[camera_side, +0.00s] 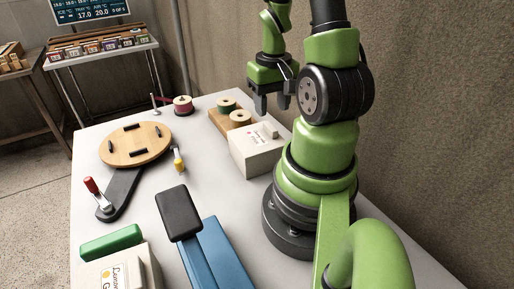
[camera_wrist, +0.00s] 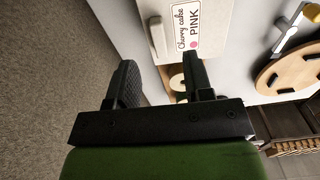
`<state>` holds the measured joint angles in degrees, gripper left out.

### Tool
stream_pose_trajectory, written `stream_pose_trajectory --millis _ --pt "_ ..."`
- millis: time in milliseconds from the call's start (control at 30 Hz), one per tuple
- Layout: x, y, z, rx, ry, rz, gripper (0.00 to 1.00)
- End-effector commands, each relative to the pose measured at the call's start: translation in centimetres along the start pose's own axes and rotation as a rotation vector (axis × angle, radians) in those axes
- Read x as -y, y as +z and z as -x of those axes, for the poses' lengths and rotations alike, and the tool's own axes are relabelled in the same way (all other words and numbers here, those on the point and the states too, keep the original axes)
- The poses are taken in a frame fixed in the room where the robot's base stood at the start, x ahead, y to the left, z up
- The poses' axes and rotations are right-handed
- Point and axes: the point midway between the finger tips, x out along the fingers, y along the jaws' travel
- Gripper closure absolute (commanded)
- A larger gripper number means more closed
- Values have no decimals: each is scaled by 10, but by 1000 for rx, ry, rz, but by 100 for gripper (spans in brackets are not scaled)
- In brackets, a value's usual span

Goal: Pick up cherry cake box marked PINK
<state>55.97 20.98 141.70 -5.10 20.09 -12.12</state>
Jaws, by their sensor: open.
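The white cherry cake box (camera_side: 250,158) stands on the table just left of my arm's base, with a raised grip on its top. In the wrist view the box (camera_wrist: 215,14) is at the top, its label reading "Cherry cake PINK" with a pink dot. My gripper (camera_side: 274,105) is open and empty, raised above and behind the box in the side view. In the wrist view my gripper (camera_wrist: 160,80) has its two fingers apart, with the box beyond the fingertips. I see no contact with the box.
A red spool (camera_side: 183,105), a round wooden turntable (camera_side: 125,152), a blue device (camera_side: 212,250) and a lemon box (camera_side: 125,274) share the table. Bare tabletop lies left of the cherry box.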

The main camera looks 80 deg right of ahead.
Motion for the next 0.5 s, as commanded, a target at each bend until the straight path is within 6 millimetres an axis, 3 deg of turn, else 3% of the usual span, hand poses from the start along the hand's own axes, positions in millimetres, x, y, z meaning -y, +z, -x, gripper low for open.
stream_pose_trajectory --millis 500 --pt "-2 -5 -50 3 0 0 53"
